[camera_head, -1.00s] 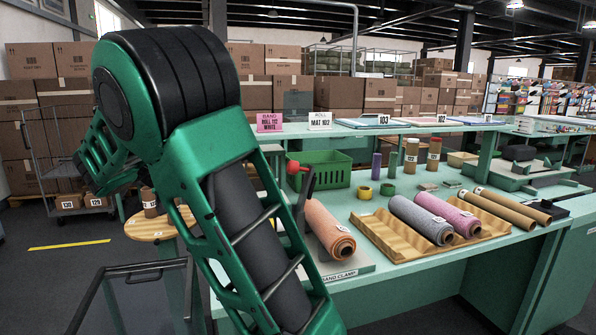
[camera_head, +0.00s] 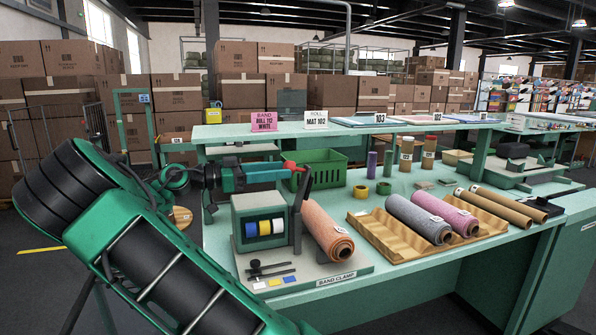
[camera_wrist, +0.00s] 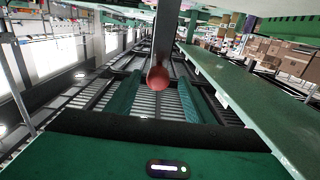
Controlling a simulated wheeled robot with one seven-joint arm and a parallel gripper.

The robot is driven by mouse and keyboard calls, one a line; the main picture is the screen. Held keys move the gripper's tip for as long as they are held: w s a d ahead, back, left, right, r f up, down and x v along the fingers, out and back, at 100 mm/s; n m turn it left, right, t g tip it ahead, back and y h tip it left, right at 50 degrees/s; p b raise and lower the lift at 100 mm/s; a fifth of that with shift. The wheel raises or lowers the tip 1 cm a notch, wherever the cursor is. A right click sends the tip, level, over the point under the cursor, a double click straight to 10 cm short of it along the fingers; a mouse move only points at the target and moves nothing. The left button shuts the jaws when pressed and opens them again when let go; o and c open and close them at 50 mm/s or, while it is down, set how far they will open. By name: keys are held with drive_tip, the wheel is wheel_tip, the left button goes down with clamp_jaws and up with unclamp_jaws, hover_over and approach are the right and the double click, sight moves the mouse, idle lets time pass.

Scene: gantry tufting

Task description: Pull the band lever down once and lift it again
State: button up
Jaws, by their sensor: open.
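The band clamp (camera_head: 244,203) is a grey-green box on a base plate labelled BAND CLAMP at the table's front left. Its dark lever (camera_head: 306,186) stands raised on the right side, with a red knob (camera_head: 290,165) at the top. My gripper (camera_head: 277,172) reaches in from the left, level with the knob. In the wrist view my gripper (camera_wrist: 157,98) is open, with one green finger on each side. The red knob (camera_wrist: 158,77) shows between the fingers, its lever (camera_wrist: 166,35) running away upward in the picture. I cannot tell whether a finger touches it.
A pink-orange roll (camera_head: 327,229) lies close to the lever's right side. A wooden tray (camera_head: 377,236) with grey and pink rolls lies farther right. A green crate (camera_head: 325,170) stands behind the lever. The shelf (camera_head: 240,131) with sign cards runs above the back of the table.

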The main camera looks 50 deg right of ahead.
drive_tip(key=x, duration=0.7)
drive_tip(key=shift+s+d, duration=0.15)
drive_tip(key=shift+d, duration=0.2)
clamp_jaws()
drive_tip(key=shift+a, duration=0.2)
drive_tip(key=shift+d, duration=0.25)
